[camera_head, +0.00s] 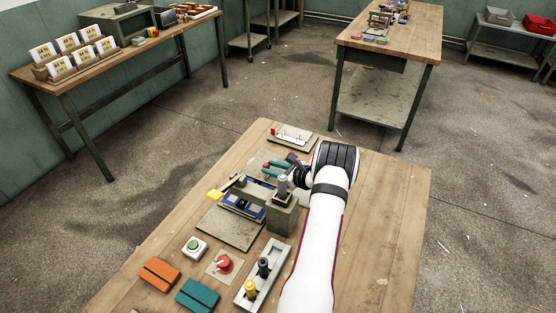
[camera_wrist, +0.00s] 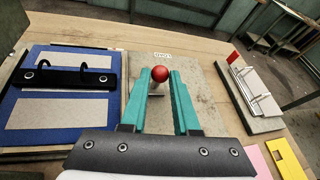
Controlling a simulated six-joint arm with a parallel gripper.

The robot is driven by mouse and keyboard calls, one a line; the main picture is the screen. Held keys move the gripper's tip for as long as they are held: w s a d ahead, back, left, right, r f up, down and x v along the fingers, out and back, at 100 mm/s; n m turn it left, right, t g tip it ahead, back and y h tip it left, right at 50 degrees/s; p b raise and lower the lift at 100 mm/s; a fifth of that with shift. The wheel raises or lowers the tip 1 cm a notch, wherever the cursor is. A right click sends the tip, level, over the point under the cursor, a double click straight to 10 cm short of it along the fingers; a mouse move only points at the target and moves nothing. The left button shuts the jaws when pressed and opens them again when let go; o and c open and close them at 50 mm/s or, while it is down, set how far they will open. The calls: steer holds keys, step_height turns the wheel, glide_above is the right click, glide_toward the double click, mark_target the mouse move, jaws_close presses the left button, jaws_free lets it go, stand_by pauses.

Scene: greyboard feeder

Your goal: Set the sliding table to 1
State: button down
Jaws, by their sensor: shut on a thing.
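A red ball knob (camera_wrist: 160,74) on a short metal stem stands on a grey plate (camera_wrist: 200,78) in the wrist view. A small white label (camera_wrist: 162,54) lies just beyond it; its marks are too small to read. My gripper (camera_wrist: 159,76) has its teal fingers on either side of the knob, shut on it. A blue plate (camera_wrist: 66,104) with grey panels and a black bar lies left of the fingers; I cannot tell whether it is the sliding table.
A white rack with a red tab (camera_head: 293,135) stands beyond my gripper. The bench's right side (camera_head: 385,230) is clear.

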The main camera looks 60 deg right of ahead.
steer(key=shift+a, duration=0.1)
steer(key=c, duration=0.7)
jaws_free()
steer(key=shift+o, duration=0.2)
steer(key=v, duration=1.5)
steer(key=shift+s, duration=0.4)
steer(key=shift+r, duration=0.1)
